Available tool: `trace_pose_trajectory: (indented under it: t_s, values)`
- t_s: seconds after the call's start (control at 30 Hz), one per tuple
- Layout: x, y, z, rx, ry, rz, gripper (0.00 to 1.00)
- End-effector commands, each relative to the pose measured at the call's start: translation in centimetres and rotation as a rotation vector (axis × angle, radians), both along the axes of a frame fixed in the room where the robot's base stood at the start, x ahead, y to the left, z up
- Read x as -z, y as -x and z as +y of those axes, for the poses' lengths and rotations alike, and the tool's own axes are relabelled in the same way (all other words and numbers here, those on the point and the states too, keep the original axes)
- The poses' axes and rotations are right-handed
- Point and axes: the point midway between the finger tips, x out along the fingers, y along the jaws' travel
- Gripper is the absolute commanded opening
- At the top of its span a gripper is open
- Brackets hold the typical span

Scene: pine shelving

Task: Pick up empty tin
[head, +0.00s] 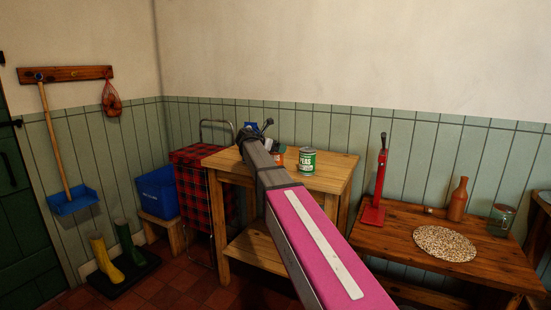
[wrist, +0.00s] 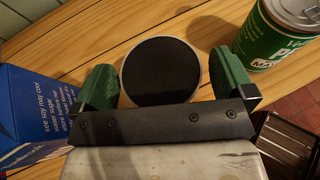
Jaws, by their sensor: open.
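A round dark opening with a thin pale rim, which looks like the empty tin (wrist: 161,60) seen from above, is between my fingers in the wrist view. My gripper (wrist: 164,80) is open, with one green finger on each side of the rim. I cannot tell whether either finger touches it. In the head view, an orange-labelled tin (head: 278,156) shows beside my arm at the pine table, partly hidden. It is probably the same tin. My gripper end is largely hidden by my arm there.
A green peas tin (wrist: 285,32) stands close on the right; it also shows in the head view (head: 307,161). A blue carton (wrist: 36,115) stands close on the left. They share the pine table (head: 330,178). A lower bench (head: 400,232) with a red press is at right.

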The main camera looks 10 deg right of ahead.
Motion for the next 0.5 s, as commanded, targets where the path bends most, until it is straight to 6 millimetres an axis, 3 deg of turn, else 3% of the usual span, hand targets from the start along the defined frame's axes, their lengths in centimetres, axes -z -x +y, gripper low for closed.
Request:
trace_pose_trajectory:
  t_s: [0.27, 0.3, 0.43, 0.5]
  values:
    - [0.34, -0.48, -0.74, 0.0, -0.001, -0.001, 1.0]
    - [0.35, -0.47, -0.74, 0.0, -0.001, -0.001, 0.97]
    - [0.35, -0.47, -0.72, 0.0, -0.001, -0.001, 0.55]
    - [0.35, -0.47, -0.71, 0.0, -0.001, -0.001, 0.55]
